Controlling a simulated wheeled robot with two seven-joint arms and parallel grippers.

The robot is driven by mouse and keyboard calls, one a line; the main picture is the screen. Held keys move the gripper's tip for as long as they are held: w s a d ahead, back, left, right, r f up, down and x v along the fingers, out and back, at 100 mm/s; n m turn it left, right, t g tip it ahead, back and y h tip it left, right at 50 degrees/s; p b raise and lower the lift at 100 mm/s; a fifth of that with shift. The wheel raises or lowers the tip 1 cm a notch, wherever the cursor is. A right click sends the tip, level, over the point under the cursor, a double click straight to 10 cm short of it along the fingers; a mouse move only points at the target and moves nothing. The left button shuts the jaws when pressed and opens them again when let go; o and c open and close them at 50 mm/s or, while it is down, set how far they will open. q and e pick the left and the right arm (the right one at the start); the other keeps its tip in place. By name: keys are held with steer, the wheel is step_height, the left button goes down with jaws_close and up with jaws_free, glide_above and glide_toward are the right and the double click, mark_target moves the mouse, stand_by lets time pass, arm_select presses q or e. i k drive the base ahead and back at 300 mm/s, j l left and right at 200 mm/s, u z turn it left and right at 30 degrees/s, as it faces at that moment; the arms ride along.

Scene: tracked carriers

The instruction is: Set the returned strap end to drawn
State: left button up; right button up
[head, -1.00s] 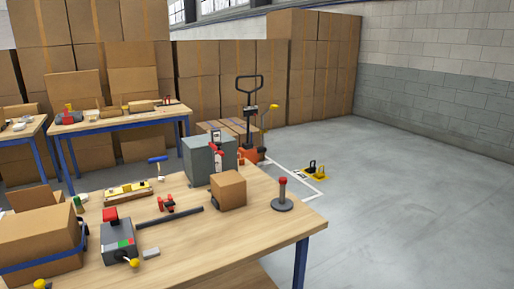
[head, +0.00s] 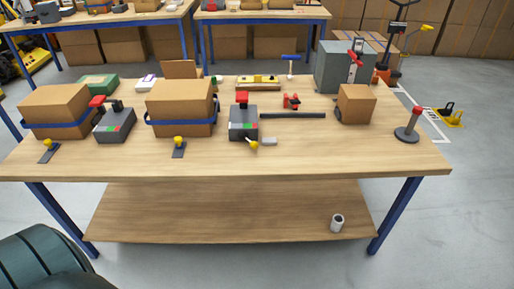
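Two cardboard boxes stand on the wooden workbench, each with a blue strap around it: the left box (head: 60,98) and the middle box (head: 180,95). The left blue strap (head: 55,124) and the middle blue strap (head: 180,122) run across the box fronts. In front of each box is a grey plate with a yellow knob, the left knob (head: 47,143) and the middle knob (head: 178,142). I cannot tell which is the returned strap end, nor whether either is drawn. Neither of my grippers is in view.
Grey devices with red tops stand beside the boxes, one at left (head: 114,123) and one at centre (head: 243,121), which has a yellow-knobbed lever (head: 252,145). A small box (head: 356,104) and a red-topped post (head: 410,125) stand right. The bench's front strip (head: 300,162) is mostly clear.

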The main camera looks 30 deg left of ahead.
mark_target(178, 140)
steer(key=u, duration=1.55)
